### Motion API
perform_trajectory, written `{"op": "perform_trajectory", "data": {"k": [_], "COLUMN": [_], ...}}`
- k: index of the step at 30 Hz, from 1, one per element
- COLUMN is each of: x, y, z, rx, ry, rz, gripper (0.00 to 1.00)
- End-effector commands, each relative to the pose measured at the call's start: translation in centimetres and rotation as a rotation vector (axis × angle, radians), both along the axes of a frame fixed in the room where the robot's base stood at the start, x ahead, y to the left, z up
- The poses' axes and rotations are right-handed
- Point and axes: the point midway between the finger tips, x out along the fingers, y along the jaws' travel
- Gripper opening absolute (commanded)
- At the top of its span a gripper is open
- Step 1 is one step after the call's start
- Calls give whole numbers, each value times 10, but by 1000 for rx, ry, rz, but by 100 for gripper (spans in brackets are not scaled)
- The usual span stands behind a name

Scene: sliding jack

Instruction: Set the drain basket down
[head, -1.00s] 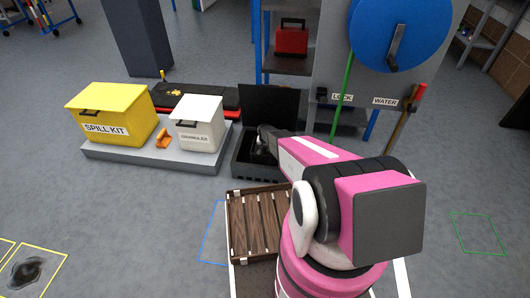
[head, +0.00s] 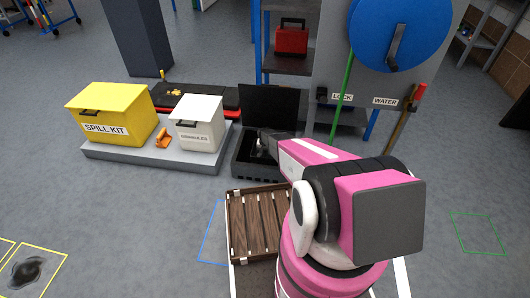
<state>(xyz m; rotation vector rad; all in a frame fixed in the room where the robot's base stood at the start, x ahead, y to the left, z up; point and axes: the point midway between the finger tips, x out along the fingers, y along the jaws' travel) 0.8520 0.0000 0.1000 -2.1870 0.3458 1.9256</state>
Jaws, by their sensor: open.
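My gripper (head: 262,146) is small in the head view, at the far end of my pink arm. It is over or inside the open dark box (head: 242,171), and it is open. The box stands on the floor with its black lid (head: 272,106) raised at the back. I cannot make out a drain basket clearly; the box's inside is dark and partly covered by my arm. I cannot tell whether the gripper touches anything in there.
A grey platform left of the box holds a yellow spill kit bin (head: 108,112), a white granules bin (head: 197,125) and an orange object (head: 162,138). A wooden slatted tray (head: 252,225) is nearer. A hose reel panel (head: 340,75) stands behind.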

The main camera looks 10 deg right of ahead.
Motion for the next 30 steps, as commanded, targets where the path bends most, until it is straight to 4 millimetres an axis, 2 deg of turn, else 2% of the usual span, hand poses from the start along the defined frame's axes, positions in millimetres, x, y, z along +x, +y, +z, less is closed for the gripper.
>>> {"op": "perform_trajectory", "data": {"k": [8,19,25,28,30], "x": [-4,-13,-17,-30,-51], "y": [1,4,5,4,4], "z": [22,94,120,142,168], "rx": [0,1,0,0,0], "ry": [-1,-1,0,4,10], "rz": [0,0,1,10,27], "gripper": [49,49,49,49,49]}}
